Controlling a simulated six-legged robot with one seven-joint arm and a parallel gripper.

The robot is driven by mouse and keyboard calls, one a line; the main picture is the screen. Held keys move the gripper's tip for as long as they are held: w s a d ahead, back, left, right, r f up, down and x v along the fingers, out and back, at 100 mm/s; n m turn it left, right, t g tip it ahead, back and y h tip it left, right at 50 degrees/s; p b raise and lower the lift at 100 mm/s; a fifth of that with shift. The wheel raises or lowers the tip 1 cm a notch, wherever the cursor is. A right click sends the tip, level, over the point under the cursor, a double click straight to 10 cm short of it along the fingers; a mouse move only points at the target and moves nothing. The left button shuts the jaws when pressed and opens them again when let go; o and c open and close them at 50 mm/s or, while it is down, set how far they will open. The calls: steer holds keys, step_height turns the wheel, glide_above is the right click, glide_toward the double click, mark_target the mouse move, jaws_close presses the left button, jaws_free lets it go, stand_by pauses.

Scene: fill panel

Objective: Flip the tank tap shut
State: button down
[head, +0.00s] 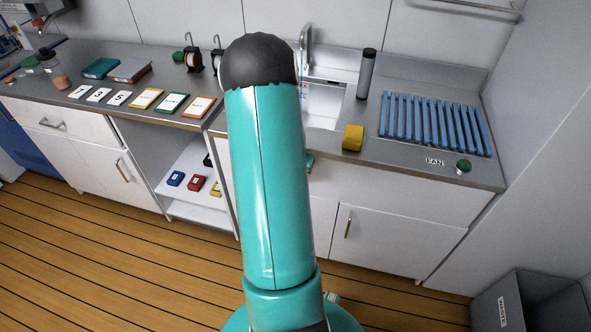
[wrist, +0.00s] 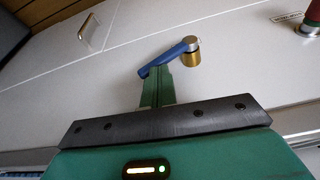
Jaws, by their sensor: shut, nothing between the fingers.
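In the wrist view a tap with a blue lever (wrist: 168,57) and a brass-coloured body (wrist: 192,60) stands out from a pale panel. The lever slants from the body down to the left. My gripper (wrist: 160,72) is shut and empty, its green fingertips just below the middle of the lever in the picture. The tips overlap the lever's lower edge; whether they touch it I cannot tell. In the head view my own arm fills the middle and hides the tap and the gripper.
A red-handled fitting (wrist: 312,24) is at the wrist view's right edge. In the head view, a steel counter (head: 400,165) holds a sink (head: 325,105), a yellow block (head: 353,138), a blue rack (head: 435,125) and a green button (head: 463,166). A grey bin (head: 530,300) stands lower right.

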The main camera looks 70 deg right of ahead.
steer(key=shift+s+d+f, duration=0.2)
steer(key=shift+s+f, duration=1)
steer(key=shift+f, duration=0.05)
steer(key=s+a+r, duration=0.2)
steer(key=s+r, duration=0.2)
steer(key=r, duration=0.8)
steer(key=shift+a+r, duration=0.2)
steer(key=shift+r, duration=0.15)
